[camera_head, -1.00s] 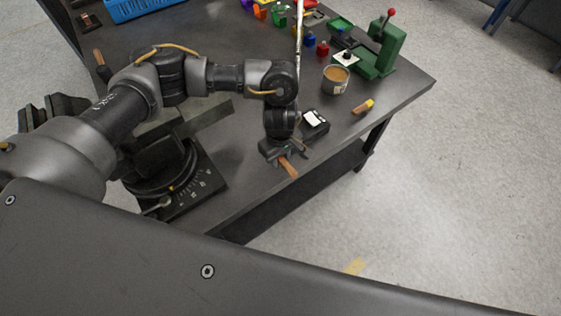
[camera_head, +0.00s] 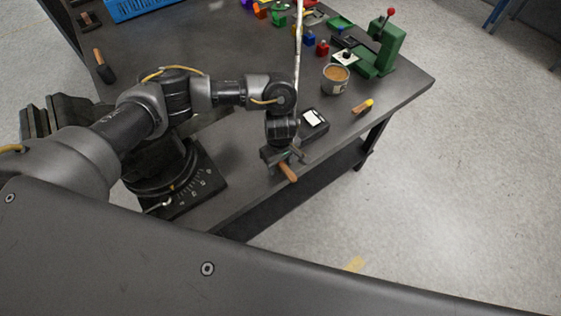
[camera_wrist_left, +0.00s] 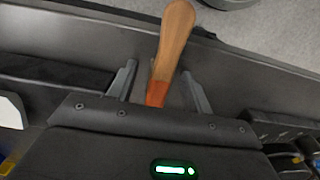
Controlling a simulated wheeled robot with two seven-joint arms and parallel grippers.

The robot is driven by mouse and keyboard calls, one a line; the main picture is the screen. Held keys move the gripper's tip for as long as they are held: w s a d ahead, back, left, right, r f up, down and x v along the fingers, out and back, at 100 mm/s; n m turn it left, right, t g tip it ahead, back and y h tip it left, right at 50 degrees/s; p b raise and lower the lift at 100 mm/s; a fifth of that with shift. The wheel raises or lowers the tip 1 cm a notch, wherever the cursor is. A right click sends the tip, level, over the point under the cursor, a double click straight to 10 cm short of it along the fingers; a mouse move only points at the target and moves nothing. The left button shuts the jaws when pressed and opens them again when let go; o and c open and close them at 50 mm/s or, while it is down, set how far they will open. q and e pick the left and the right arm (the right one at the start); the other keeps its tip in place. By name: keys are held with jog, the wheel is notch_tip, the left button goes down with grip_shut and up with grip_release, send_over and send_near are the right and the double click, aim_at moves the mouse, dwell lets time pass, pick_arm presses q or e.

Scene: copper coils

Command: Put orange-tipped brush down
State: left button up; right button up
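The orange-tipped brush shows its wooden handle (camera_head: 288,173) at the table's front edge, under my left gripper (camera_head: 284,157). In the left wrist view the handle (camera_wrist_left: 174,38) runs between the fingers of the left gripper (camera_wrist_left: 160,86), with its orange-red end towards the palm. A gap shows on each side of the handle, so the gripper looks open around it. The rest of the brush is hidden by the gripper. I cannot tell whether the handle rests on the table (camera_head: 243,198). My right gripper is not in view.
A black box with a white label (camera_head: 313,122) stands close beside the gripper. A yellow-tipped wooden piece (camera_head: 362,107), a round tin (camera_head: 336,80) and a green press (camera_head: 388,48) are to the right.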

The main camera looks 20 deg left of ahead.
pick_arm(q)
jog(key=shift+r, duration=0.2)
jog(key=shift+w+r, duration=0.1)
jog(key=shift+r, duration=0.15)
notch_tip(320, 180, up, 11)
jog(key=b, duration=0.1)
jog(key=shift+r, duration=0.2)
dwell(0.4)
